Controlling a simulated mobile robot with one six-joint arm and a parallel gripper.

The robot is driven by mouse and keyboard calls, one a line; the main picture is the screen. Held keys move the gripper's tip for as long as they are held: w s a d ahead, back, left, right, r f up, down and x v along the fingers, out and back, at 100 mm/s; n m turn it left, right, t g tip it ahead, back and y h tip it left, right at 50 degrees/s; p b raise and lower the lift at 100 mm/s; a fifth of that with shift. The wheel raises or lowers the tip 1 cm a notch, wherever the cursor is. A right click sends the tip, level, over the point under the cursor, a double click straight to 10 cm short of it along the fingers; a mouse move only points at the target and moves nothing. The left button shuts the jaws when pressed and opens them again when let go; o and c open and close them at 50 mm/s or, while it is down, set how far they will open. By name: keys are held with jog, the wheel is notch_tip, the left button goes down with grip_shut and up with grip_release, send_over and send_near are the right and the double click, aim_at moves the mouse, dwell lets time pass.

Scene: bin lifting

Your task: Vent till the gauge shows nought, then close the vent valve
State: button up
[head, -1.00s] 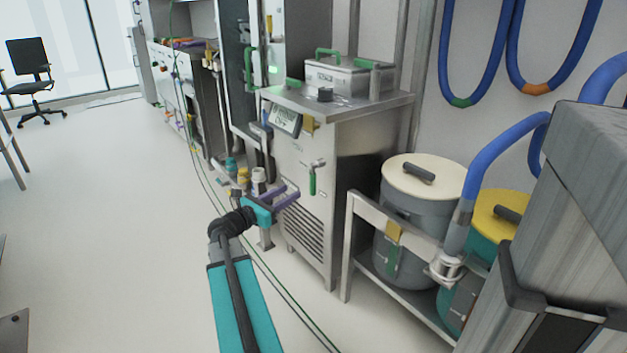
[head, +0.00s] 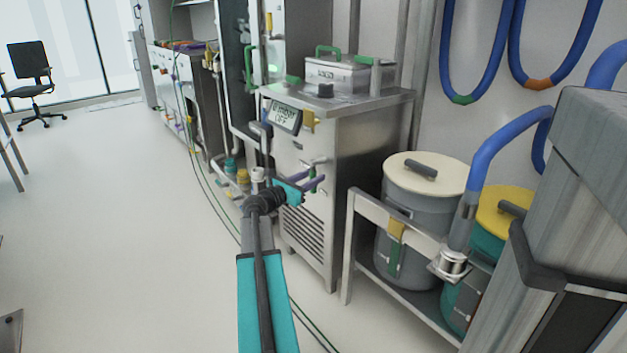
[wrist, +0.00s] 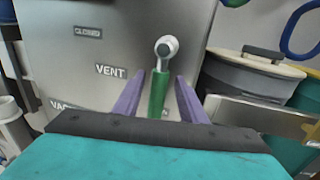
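The vent valve is on the front of a steel cabinet, with a green handle (head: 312,178) hanging down from a metal pivot. In the wrist view the green handle (wrist: 158,95) lies between the two purple fingers of my gripper (wrist: 160,84), with a gap visible on each side. My gripper (head: 316,184) is open at the handle and partly hides it in the head view. Labels CLOSED (wrist: 88,31) and VENT (wrist: 111,71) are left of the valve. The gauge display (head: 286,116) on the cabinet's sloped top appears to read 0 mbar and OFF.
A steel box with green handles (head: 340,72) sits on the cabinet. Right of it, a low rack (head: 347,240) holds a grey lidded bin (head: 415,215) and a teal bin with yellow lid (head: 497,205). Blue hoses hang on the wall.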

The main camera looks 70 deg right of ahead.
jog(key=shift+s+d, duration=0.25)
jog(key=shift+d, duration=0.3)
jog(key=shift+c, duration=0.4)
grip_shut()
